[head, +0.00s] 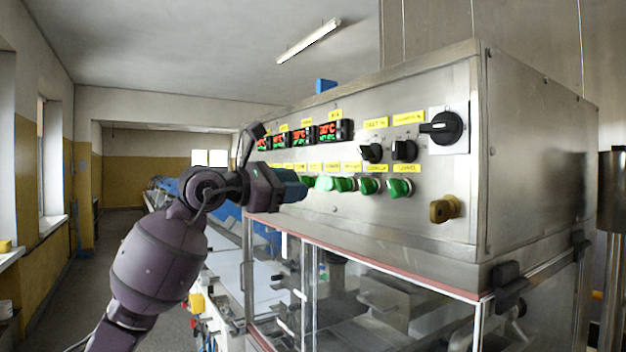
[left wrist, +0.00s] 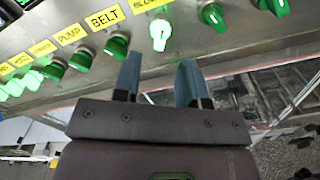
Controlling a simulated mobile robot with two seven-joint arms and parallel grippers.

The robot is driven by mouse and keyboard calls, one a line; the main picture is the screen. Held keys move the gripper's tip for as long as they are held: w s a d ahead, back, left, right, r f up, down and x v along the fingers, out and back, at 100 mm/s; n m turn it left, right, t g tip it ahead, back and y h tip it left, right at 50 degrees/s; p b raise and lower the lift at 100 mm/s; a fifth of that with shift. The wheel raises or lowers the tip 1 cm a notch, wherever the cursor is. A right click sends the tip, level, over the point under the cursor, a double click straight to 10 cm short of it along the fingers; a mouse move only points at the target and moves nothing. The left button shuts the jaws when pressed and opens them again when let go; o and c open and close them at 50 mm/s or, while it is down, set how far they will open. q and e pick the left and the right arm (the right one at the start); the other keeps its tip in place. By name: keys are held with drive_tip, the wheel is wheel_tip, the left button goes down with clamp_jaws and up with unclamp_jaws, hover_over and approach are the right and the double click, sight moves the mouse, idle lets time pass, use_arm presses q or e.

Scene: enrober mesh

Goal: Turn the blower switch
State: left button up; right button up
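The blower switch is a lit, pale green knob (left wrist: 159,33) under a yellow label starting "BLO" (left wrist: 150,4), cut off by the top edge of the left wrist view. In the head view the left gripper (head: 297,187) is at the panel, left of this knob. My right gripper is not in view.
Neighbouring green knobs sit close by: the belt knob (left wrist: 116,45) and another knob (left wrist: 213,16). Black selectors (head: 403,150), a large black rotary switch (head: 442,128) and a yellow-brown knob (head: 445,208) are further right. A clear guard (head: 370,290) lies below the steel panel.

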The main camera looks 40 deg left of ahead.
sight(318, 185)
use_arm(q)
drive_tip(key=p+x, duration=0.1)
drive_tip(key=x, duration=0.4)
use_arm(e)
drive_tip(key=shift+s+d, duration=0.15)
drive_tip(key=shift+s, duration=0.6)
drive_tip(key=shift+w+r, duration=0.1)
use_arm(q)
clamp_jaws()
